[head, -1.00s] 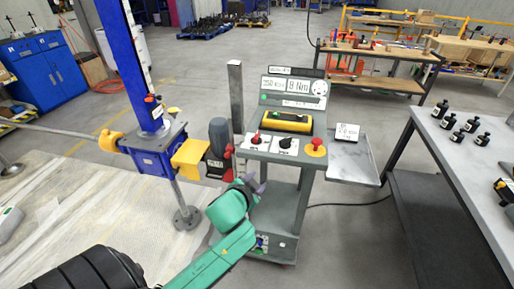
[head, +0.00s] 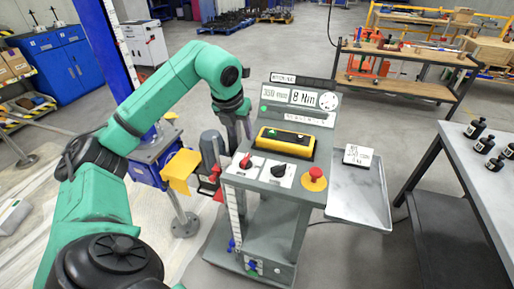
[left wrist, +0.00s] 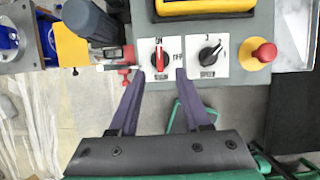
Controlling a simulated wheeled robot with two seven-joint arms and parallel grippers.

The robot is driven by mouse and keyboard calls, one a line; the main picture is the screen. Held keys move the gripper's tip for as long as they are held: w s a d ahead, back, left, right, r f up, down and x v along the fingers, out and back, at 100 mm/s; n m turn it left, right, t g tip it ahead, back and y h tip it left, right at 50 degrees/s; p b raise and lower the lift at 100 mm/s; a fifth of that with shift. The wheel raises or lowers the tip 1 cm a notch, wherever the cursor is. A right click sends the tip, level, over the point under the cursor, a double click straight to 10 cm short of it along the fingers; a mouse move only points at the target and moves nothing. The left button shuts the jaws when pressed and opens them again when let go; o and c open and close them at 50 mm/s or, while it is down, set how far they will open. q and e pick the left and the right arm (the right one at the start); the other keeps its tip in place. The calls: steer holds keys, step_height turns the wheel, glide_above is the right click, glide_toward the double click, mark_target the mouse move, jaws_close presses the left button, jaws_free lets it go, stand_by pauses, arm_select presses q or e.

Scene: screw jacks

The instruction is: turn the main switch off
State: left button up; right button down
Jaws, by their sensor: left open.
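The main switch is a red rotary knob (head: 245,161) on a white plate at the left of the grey console's sloped panel. In the left wrist view the red knob (left wrist: 160,57) has its handle upright in the picture, with the word OFF to its right. My left gripper (head: 238,143) reaches down to the panel beside the knob in the head view. In the left wrist view its two dark fingers (left wrist: 159,73) are spread, with tips just below and to either side of the knob. Nothing is between them. My right gripper is not in view.
A black speed knob (head: 278,171) sits right of the switch, then a red emergency button (head: 315,174) on yellow. A yellow-framed display (head: 286,142) is above them. A grey motor (head: 211,146) and yellow bracket (head: 181,168) stand close left. A metal side tray (head: 358,202) is at right.

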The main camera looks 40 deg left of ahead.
mark_target(245, 158)
arm_select(q)
steer(key=f+p, duration=0.1)
steer(key=f, duration=0.4)
steer(key=a+f+p, duration=0.1)
steer(key=f, duration=0.2)
steer(key=shift+w+f+p, duration=0.15)
steer(key=shift+w+p, duration=0.2)
steer(key=shift+w, duration=0.05)
steer(key=x, duration=0.3)
steer(key=shift+w+f+p, duration=0.2)
steer(key=shift+w+p, duration=0.1)
steer(key=shift+w, duration=0.2)
steer(key=shift+f, duration=0.2)
steer(key=shift+s+r, duration=0.1)
steer(key=shift+s, duration=0.2)
steer(key=shift+c, duration=0.6)
steer(key=shift+w, duration=0.1)
steer(key=c, duration=0.6)
jaws_close()
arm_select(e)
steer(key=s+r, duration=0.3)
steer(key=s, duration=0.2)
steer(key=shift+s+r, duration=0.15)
